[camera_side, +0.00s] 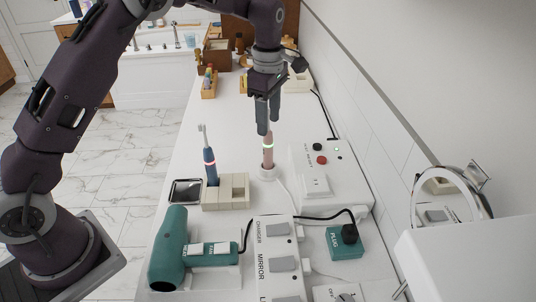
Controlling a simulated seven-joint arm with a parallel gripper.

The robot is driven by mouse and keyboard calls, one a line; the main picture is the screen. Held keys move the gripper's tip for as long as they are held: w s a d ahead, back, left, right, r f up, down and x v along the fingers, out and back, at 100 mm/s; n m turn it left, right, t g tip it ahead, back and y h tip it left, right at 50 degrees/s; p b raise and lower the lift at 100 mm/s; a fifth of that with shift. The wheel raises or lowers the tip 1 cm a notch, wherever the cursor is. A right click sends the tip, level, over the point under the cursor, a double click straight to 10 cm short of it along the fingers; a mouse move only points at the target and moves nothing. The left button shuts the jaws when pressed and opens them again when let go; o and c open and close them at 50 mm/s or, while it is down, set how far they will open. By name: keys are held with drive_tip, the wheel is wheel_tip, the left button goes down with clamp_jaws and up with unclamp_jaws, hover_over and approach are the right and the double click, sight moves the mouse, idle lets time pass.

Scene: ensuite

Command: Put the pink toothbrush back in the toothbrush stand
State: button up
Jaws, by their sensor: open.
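The pink toothbrush (268,157) stands upright on a small white round base (267,174) with a light ring glowing around its handle. My gripper (268,127) points down over it, open, with its fingers around or just in front of the brush's upper part. The brush head is hidden by the fingers, and I cannot tell whether they touch it. The beige toothbrush stand (228,194) is to the front left of the brush. A blue toothbrush (210,165) stands in its left part, and the slots to the right look empty.
A dark-rimmed tray (185,191) lies left of the stand. A teal hair dryer (178,250) lies in front. A white box with buttons (325,172) stands to the right. A labelled white switch strip (278,256), a teal plug block (345,242) and cables are nearby. A round mirror (419,190) is at the right.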

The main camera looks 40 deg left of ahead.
sight(268, 142)
wheel_tip(268, 142, down, 5)
drive_tip(key=shift+s+d+r, duration=0.1)
drive_tip(key=shift+s, duration=0.05)
clamp_jaws()
idle(1.4)
